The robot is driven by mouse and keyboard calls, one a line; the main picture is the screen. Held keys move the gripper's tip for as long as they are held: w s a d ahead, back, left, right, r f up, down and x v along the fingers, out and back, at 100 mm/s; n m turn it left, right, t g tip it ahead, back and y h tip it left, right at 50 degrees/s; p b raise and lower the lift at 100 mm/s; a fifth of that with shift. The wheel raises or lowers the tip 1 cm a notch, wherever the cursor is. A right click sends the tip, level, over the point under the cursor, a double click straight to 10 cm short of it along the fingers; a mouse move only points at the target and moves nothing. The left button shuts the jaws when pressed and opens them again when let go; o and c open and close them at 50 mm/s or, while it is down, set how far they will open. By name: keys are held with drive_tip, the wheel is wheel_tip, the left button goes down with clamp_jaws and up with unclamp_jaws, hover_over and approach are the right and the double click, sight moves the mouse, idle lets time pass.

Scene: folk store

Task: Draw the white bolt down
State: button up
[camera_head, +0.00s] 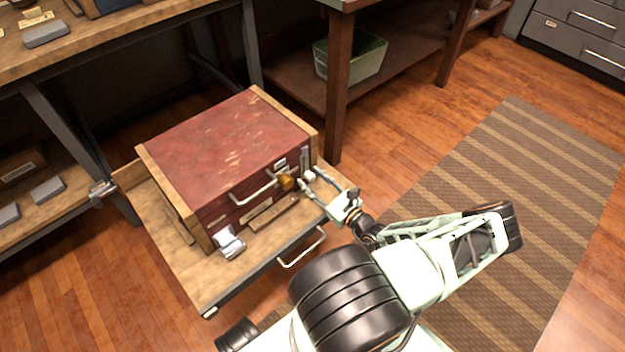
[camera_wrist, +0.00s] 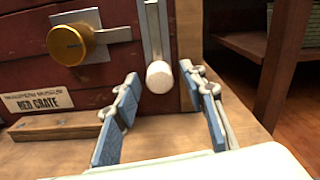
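The white bolt (camera_wrist: 159,77) has a round white knob at the lower end of a vertical metal rod on the front of the red crate (camera_wrist: 110,50). In the head view the bolt (camera_head: 310,176) sits near the crate's right front corner. My gripper (camera_wrist: 165,88) is open, with one blue-padded finger on each side below and in front of the knob. No contact with the knob shows. In the head view my gripper (camera_head: 322,182) reaches the crate front from the right.
A brass knob (camera_wrist: 72,44) on a metal plate is left of the bolt. A wooden bar (camera_wrist: 58,127) lies below it. The crate rests on a wooden board (camera_head: 200,285) with a metal handle (camera_head: 302,248). A table leg (camera_head: 340,90) stands behind on the right.

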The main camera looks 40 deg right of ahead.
sight(304, 152)
wheel_tip(304, 152, up, 10)
drive_tip(key=shift+f, duration=0.1)
idle(0.4)
idle(0.7)
